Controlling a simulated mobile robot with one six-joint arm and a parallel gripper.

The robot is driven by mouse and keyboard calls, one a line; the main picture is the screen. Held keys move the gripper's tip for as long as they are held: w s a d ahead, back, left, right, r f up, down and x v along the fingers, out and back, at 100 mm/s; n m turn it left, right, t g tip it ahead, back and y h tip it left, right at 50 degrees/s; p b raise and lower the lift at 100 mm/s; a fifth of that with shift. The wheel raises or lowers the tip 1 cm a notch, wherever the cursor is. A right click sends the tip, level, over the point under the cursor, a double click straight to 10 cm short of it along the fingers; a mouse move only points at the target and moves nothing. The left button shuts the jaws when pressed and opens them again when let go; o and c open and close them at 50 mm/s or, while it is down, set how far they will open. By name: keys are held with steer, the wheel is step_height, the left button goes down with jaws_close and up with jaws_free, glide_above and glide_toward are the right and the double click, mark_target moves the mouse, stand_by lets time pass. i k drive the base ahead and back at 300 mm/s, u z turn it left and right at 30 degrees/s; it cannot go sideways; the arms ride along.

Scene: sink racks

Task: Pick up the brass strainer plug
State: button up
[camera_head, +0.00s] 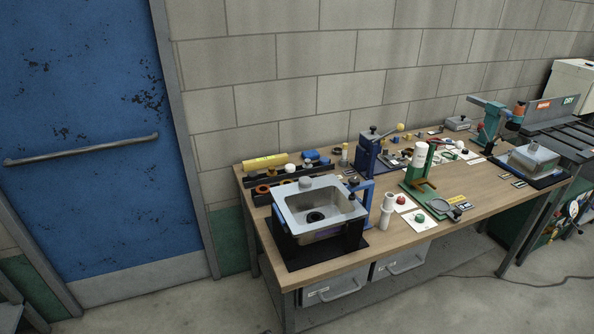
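I cannot pick out the brass strainer plug with certainty; brass-coloured items at this distance are too small to tell. A steel sink (293,206) sits in a black stand on the near left of the workbench. Its basin has a dark round drain (315,217). A grey round cap (306,183) is on its back rim. My gripper is not in view.
The wooden workbench (455,233) runs along a block wall. A black rack (262,198) with orange rings and a yellow roll (265,162) lie behind the sink. White cylinders (387,211) and a green stand (425,190) are to its right. Floor in front is mostly clear, with a cable.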

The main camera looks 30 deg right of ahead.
mark_target(272, 172)
steer(key=z, duration=0.65)
steer(key=k, duration=0.95)
steer(key=u, duration=0.05)
steer(key=i, duration=0.9)
